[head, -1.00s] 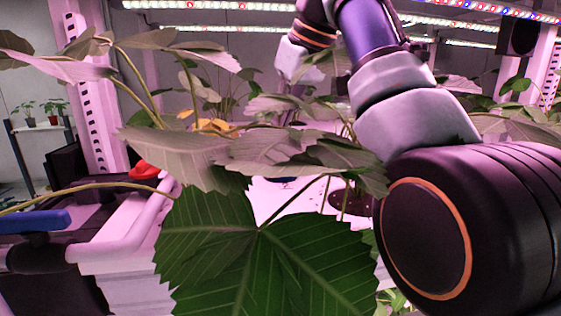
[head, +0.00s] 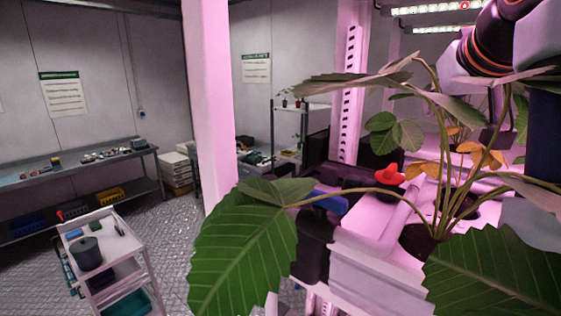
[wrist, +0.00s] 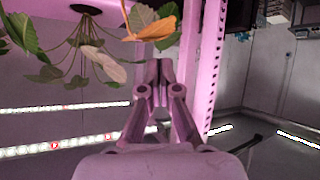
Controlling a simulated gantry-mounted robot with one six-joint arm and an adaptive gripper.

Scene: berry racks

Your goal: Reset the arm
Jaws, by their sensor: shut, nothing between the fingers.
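My gripper (wrist: 158,78) is in the middle of the wrist view, with its two fingers together and nothing between them. The wrist view looks upside down, with light strips low in the picture. An orange-leaved plant (wrist: 150,24) shows just beyond the fingertips at the top; I cannot tell whether they touch. In the head view my arm (head: 500,40) shows at the upper right, partly behind leaves. My gripper is not visible there.
A potted plant (head: 440,215) with large leaves fills the right foreground. A pink post (head: 207,110) stands left of centre. A trolley (head: 100,225) with a grey pot (head: 86,254) is at lower left, before a metal bench (head: 75,165). The floor between them is clear.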

